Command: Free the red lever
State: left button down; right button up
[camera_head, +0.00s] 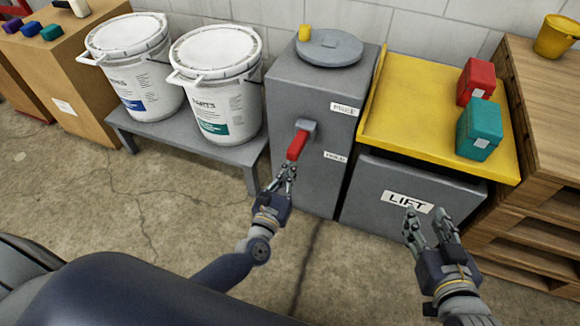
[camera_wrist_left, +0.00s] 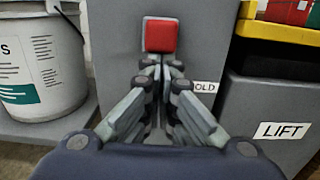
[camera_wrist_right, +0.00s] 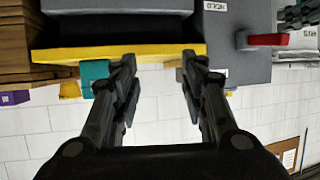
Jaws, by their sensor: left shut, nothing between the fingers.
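The red lever (camera_head: 297,145) sticks out from a grey mount on the front of a grey cabinet (camera_head: 300,95), sloping down toward me. My left gripper (camera_head: 287,172) is shut and empty, its fingertips just below the lever's free end; I cannot tell whether they touch. In the left wrist view the lever's red end (camera_wrist_left: 160,35) is straight ahead of the fingertips (camera_wrist_left: 161,65). In the right wrist view, which is upside down, the lever (camera_wrist_right: 268,40) shows at the upper right. My right gripper (camera_head: 430,218) is open and empty in front of the LIFT box (camera_head: 370,200).
A yellow tray (camera_head: 400,115) over the LIFT box holds a red block (camera_head: 476,80) and a teal block (camera_head: 479,130). White buckets (camera_head: 215,85) stand on a low bench (camera_head: 165,127) to the left. Wooden pallets (camera_head: 535,225) stand at right. The concrete floor in front is clear.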

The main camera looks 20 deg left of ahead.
aim_at(291, 159)
jog(key=shift+s+d+f+g+h+p, duration=0.65)
jog(key=shift+s+d+f+g+p, duration=1.15)
jog(key=shift+s, duration=2.05)
jog(key=shift+s+d+f+g+h+p, duration=0.8)
jog(key=shift+s+f+g, duration=1.25)
jog(key=shift+s+g, duration=1.4)
pick_arm(q)
notch_tip(291, 159, up, 4)
jog(key=shift+f+g+p, duration=0.25)
jog(key=shift+g+p, duration=0.65)
jog(key=shift+r+p, duration=0.2)
jog(key=shift+p, duration=0.15)
pick_arm(e)
jog(key=s+x, duration=0.2)
jog(key=x, duration=0.6)
jog(key=shift+w+f+m, duration=0.3)
jog(key=shift+w+f, duration=0.15)
jog(key=shift+f, duration=0.2)
jog(key=shift+a+f, duration=0.15)
jog(key=shift+a, duration=0.05)
